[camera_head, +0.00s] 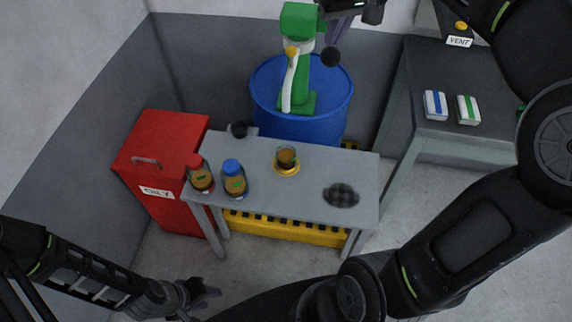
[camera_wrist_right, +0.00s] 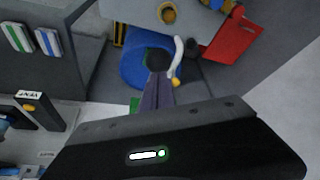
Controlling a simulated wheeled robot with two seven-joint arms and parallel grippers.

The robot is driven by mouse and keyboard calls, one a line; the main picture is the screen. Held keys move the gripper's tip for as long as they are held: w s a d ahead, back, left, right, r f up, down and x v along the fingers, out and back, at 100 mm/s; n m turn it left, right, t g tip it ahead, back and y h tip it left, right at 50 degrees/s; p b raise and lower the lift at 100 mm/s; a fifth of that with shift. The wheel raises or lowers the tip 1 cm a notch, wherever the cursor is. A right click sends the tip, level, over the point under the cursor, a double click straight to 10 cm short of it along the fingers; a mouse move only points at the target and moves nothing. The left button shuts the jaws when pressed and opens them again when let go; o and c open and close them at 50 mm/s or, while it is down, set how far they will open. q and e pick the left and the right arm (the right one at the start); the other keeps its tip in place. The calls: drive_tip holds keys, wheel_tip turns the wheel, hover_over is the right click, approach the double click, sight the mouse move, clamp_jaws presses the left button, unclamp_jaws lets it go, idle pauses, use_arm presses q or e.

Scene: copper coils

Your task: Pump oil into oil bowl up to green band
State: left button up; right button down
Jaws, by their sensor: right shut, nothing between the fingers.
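A green pump (camera_head: 297,75) with a white spout stands on the blue drum (camera_head: 265,95). Its black ball knob (camera_head: 331,57) sticks out to the right. My right gripper (camera_head: 336,38) is shut and empty just above the knob; in the right wrist view the knob (camera_wrist_right: 159,60) shows right past the fingertips (camera_wrist_right: 157,78), and I cannot tell whether they touch. The oil bowl (camera_head: 286,157), a small glass with dark content on a yellow base, stands on the grey table; its green band is not clear. My left gripper (camera_head: 204,292) is low in front of the table, fingers too small to read.
Two oil jars, red-capped (camera_head: 200,177) and blue-capped (camera_head: 234,182), stand at the table's left. A dark round mesh patch (camera_head: 341,195) is at its right. A red bin (camera_head: 155,150) stands left; a side table (camera_head: 430,105) with blue and green packs stands right.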

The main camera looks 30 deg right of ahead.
sight(331, 66)
drive_tip(key=shift+s+a+f+b, duration=0.1)
drive_tip(key=shift+f+b, duration=0.15)
drive_tip(key=shift+f, duration=0.2)
drive_tip(key=shift+s+a+f+b, duration=0.1)
drive_tip(key=shift+f+b, duration=0.1)
drive_tip(key=shift+f, duration=0.2)
drive_tip(key=shift+w+d+f+b, duration=0.1)
drive_tip(key=shift+d+f+b, duration=0.05)
drive_tip(key=shift+f+b, duration=2.65)
drive_tip(key=shift+f+p, duration=0.25)
drive_tip(key=shift+p, duration=0.15)
drive_tip(key=shift+r, duration=0.15)
wheel_tip(331, 66, up, 18)
drive_tip(key=w+d+p, duration=0.1)
drive_tip(key=p, duration=1.5)
drive_tip(key=shift+w, duration=0.25)
drive_tip(key=shift+d, duration=0.1)
